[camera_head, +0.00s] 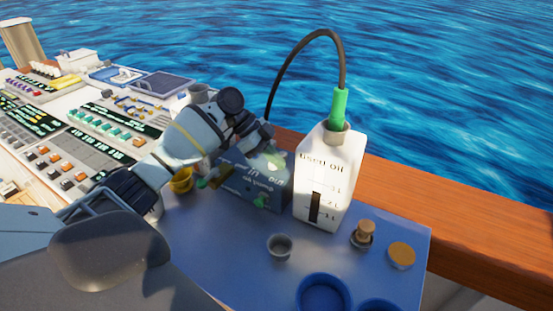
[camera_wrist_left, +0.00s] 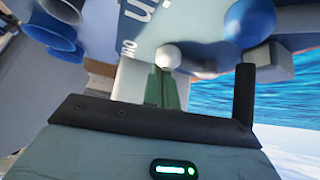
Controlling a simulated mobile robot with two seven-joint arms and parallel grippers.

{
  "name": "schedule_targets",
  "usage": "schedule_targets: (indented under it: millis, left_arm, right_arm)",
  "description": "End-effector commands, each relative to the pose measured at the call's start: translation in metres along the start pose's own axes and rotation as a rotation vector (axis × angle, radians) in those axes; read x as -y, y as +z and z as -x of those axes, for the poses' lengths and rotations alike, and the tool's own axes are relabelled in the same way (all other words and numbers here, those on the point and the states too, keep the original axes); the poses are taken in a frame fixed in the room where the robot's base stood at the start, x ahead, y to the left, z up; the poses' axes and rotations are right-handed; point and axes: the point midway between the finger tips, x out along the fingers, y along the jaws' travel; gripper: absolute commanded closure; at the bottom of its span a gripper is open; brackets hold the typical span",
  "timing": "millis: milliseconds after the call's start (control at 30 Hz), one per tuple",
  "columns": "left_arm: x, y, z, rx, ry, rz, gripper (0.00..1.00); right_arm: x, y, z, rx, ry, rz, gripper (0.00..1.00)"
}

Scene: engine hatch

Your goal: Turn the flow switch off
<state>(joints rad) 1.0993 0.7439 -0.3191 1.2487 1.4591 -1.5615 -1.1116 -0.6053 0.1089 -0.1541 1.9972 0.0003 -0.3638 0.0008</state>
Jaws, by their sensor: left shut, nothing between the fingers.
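A dark blue-grey pump box (camera_head: 235,184) with "in", "out" and "oil pump" lettering stands on the blue work surface, left of the white oil bottle. It carries small fittings, including a green one (camera_head: 262,201). My left gripper (camera_head: 264,137) is shut and empty at the box's upper back, partly covering it; I cannot tell whether it touches. In the left wrist view, the lettered box face (camera_wrist_left: 145,25) is close, with a pale round knob (camera_wrist_left: 168,56) and a green part (camera_wrist_left: 165,88) near it. I cannot clearly identify the flow switch. My right gripper is out of view.
The white "used oil" bottle (camera_head: 325,183) stands right of the box, with a green nozzle (camera_head: 339,104) and black hose (camera_head: 300,45) rising from it. A small grey cup (camera_head: 280,247), a corked piece (camera_head: 363,234) and a round lid (camera_head: 401,255) stand in front. A control console (camera_head: 80,150) is left.

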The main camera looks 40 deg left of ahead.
Motion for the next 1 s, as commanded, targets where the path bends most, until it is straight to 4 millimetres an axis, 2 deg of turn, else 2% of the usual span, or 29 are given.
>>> schedule_targets:
  millis: [167,267,500,700,1000]
  left_arm:
    - [0.000,0.000,0.002,0.000,-0.001,0.000,1.00]
    - [0.001,0.000,0.011,0.000,-0.002,0.000,1.00]
    - [0.001,0.001,0.049,0.000,-0.002,0.001,1.00]
    - [0.000,0.000,0.072,0.000,-0.001,0.001,1.00]
    - [0.000,0.000,0.078,0.000,0.000,0.000,1.00]
  right_arm:
    - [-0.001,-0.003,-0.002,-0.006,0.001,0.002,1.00]
    - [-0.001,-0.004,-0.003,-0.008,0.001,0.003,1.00]
    - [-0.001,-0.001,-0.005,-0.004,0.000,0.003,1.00]
    - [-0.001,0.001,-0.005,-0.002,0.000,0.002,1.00]
    - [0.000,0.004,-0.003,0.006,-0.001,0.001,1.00]
